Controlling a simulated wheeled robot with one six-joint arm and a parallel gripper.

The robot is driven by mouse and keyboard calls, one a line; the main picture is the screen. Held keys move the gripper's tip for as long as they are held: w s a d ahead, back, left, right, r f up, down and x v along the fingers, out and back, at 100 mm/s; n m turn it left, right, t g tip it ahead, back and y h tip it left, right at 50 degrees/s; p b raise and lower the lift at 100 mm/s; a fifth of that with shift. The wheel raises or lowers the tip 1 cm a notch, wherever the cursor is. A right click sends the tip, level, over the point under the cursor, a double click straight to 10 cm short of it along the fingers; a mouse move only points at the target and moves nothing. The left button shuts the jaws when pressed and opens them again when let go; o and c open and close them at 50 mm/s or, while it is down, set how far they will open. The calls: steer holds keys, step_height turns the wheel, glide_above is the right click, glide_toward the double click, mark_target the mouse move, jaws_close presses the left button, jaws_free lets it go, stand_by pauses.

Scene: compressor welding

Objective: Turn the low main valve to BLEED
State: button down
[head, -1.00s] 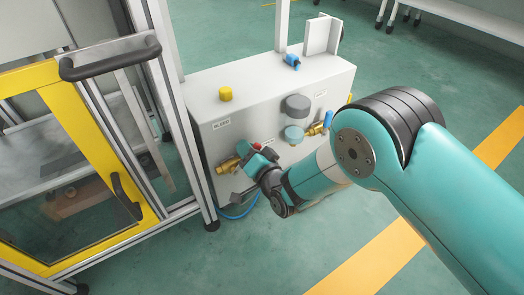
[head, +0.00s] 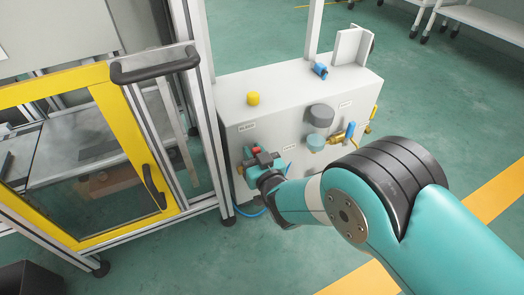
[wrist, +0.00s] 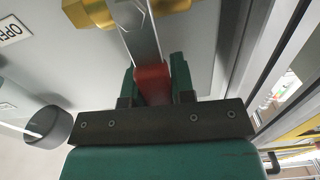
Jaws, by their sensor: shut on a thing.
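The low main valve has a red-gripped lever on the lower left of a light grey panel box. My gripper (head: 262,163) is shut on the red grip (head: 256,150) at the panel's left end. In the wrist view, the green fingers of my gripper (wrist: 155,85) stand on either side of the red grip (wrist: 153,85). A silver lever shaft (wrist: 138,35) runs from the grip toward a brass valve body (wrist: 90,12). A small printed label (head: 247,127) sits above the valve in the head view; my gripper hides most of the valve body there.
A yellow knob (head: 253,98) and a blue fitting (head: 320,71) sit on the box top. A grey and pale-blue filter unit (head: 318,125) and a blue-handled brass valve (head: 350,131) are to the right. A yellow-framed door (head: 120,140) and metal posts stand close on the left.

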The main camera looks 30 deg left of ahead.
steer(key=shift+s+a+r+n, duration=0.2)
steer(key=shift+a+r+n, duration=0.1)
steer(key=shift+r+n, duration=0.15)
steer(key=c, duration=1.1)
jaws_free()
steer(key=shift+o, duration=0.7)
steer(key=shift+d+f, duration=0.1)
steer(key=shift+f, duration=0.15)
steer(key=shift+d, duration=0.1)
